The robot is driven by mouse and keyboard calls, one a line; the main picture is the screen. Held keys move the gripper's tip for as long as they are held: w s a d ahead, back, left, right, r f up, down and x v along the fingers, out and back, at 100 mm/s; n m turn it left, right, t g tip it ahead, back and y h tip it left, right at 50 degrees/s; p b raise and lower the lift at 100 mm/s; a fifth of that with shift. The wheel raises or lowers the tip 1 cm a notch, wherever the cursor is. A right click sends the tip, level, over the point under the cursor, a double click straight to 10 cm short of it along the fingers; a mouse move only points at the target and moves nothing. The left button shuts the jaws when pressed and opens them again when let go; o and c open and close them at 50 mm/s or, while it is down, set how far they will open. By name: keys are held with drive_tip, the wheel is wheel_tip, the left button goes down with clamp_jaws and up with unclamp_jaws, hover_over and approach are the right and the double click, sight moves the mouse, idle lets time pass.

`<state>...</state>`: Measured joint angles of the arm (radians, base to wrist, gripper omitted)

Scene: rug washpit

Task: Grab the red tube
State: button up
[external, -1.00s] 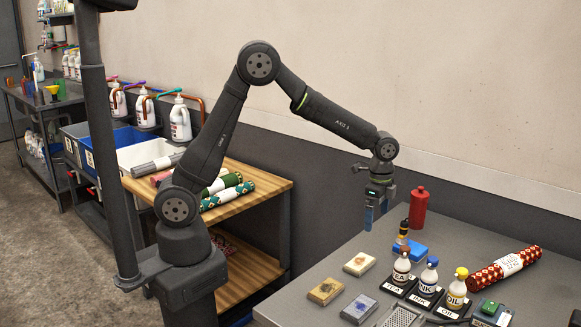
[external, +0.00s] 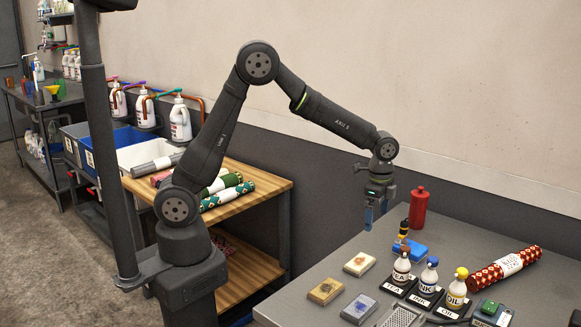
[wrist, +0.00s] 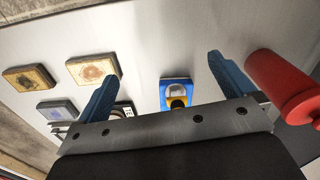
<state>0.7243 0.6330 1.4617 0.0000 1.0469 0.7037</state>
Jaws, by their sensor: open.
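A red patterned tube (external: 505,268), a roll with a white label band, lies on its side at the right of the grey table. A plain red bottle-shaped cylinder (external: 419,208) stands upright at the table's back edge; it also shows at the right of the wrist view (wrist: 282,82). My gripper (external: 371,218) points down near the table's back left edge, left of the red cylinder and far from the patterned tube. In the wrist view its blue fingers (wrist: 163,75) are apart with nothing held between them. The patterned tube is not in the wrist view.
Labelled bottles (external: 457,288) stand on dark trays in front of the patterned tube. Several stained swatches (external: 359,264) lie at left. Other rolls (external: 228,190) lie on a wooden shelf.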

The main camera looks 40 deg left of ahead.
drive_tip(key=c, duration=0.4)
drive_tip(key=shift+c, duration=0.2)
drive_tip(key=m+t+h, duration=0.1)
drive_tip(key=m+h, duration=0.5)
drive_tip(key=m, duration=3)
approach(419, 203)
drive_tip(key=w+a+r, duration=0.1)
drive_tip(key=a+r, duration=0.4)
drive_tip(key=shift+n, duration=0.3)
drive_tip(key=x, duration=1.1)
drive_tip(key=w+x, duration=0.1)
drive_tip(key=x, duration=0.5)
drive_tip(key=shift+d+f, duration=0.15)
drive_tip(key=shift+d, duration=0.05)
